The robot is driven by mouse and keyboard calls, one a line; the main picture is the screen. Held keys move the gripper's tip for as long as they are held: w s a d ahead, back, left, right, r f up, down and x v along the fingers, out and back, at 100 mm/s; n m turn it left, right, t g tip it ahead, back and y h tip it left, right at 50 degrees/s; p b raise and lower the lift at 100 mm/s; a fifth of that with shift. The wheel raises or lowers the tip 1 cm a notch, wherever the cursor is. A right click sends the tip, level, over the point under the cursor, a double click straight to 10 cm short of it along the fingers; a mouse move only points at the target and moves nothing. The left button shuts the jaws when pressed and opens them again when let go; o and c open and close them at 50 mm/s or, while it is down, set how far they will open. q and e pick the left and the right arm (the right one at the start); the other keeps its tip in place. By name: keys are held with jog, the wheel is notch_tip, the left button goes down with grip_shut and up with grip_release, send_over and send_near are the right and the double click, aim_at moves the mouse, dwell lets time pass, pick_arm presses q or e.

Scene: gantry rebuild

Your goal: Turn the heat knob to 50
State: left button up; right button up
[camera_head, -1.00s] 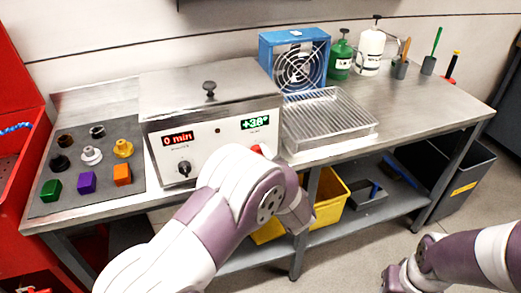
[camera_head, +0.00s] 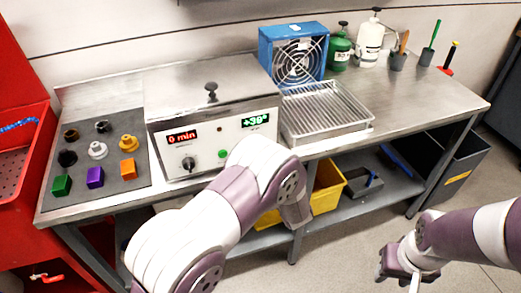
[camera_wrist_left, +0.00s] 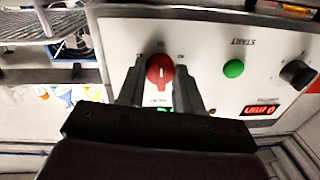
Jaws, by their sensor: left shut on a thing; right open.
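The control box (camera_head: 205,140) has a green display (camera_head: 255,121) reading +39°. In the left wrist view, which is upside down, the red heat knob (camera_wrist_left: 159,72) with a white pointer line sits on the white panel. My left gripper (camera_wrist_left: 161,84) has one finger on each side of the knob and is shut on it. In the head view my left arm hides the heat knob and the left gripper. My right gripper (camera_head: 408,272) is open and empty, low at the right in front of the bench.
A green START button (camera_wrist_left: 234,68) and a black timer knob (camera_wrist_left: 297,74) are beside the heat knob. The timer display (camera_head: 182,137) reads 0 min. A wire rack tray (camera_head: 325,112) and blue fan (camera_head: 294,55) stand right of the box.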

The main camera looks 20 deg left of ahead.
pick_arm(q)
jog(key=shift+f+m, duration=0.1)
jog(key=shift+m, duration=0.3)
jog(key=o, duration=1)
jog(key=shift+o, duration=0.2)
jog(key=b+v, duration=0.1)
jog(key=v, duration=1.1)
jog(key=shift+s+d, duration=0.2)
jog(key=shift+s, duration=0.05)
